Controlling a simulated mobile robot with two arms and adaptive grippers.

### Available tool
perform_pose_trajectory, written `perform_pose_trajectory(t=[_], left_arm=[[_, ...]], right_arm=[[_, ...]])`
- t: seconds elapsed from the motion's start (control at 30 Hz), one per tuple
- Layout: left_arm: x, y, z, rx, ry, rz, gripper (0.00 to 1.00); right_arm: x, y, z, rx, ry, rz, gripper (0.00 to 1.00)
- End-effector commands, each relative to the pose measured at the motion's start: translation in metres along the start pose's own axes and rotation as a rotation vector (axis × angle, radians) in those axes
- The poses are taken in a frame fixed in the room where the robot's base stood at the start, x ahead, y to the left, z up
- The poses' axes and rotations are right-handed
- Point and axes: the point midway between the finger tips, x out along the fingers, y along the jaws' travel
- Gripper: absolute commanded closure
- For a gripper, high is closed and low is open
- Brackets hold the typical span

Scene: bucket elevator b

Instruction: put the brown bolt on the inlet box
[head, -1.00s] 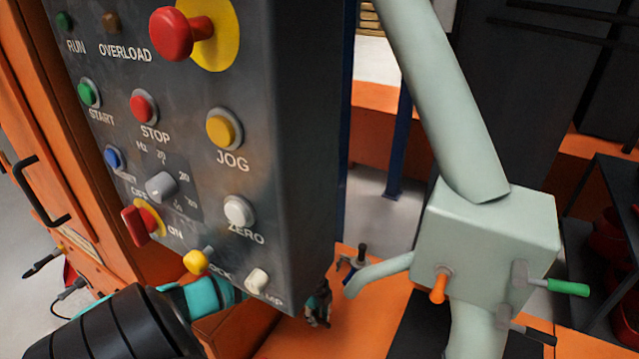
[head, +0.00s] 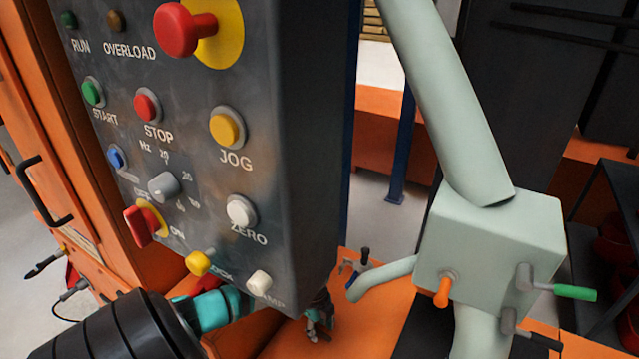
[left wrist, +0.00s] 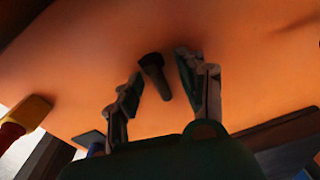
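A dark brownish bolt (left wrist: 153,68) shows in the left wrist view against an orange surface (left wrist: 230,35). Its wider head points up in the picture and its shank points down between my fingers. My left gripper (left wrist: 157,92) is open, with one finger on each side of the bolt and gaps on both sides. In the head view my left gripper (head: 319,322) is small, just below the control panel, over the orange surface (head: 365,325). The bolt cannot be made out there. I cannot tell for certain which part is the inlet box. My right gripper is not in view.
The grey control panel (head: 205,130) hangs close above my left arm. A pale green box (head: 490,245) with pipes and handles stands right of the gripper. A small dark-handled tool or fitting (head: 363,257) lies behind. A yellow-and-red object (left wrist: 22,118) is at left in the wrist view.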

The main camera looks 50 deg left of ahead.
Motion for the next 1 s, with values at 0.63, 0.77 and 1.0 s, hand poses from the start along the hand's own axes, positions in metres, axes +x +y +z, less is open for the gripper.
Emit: perform_pose_trajectory(t=[0.63,0.77,1.0], left_arm=[[-0.071,0.0,0.0,0.001,0.0,0.0,0.6],[-0.078,0.0,-0.001,0.0,0.001,0.0,0.6],[-0.079,0.0,0.0,-0.001,0.001,0.001,0.6]], right_arm=[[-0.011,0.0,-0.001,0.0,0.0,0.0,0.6],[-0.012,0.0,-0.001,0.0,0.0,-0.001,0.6],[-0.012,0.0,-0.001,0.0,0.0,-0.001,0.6]])
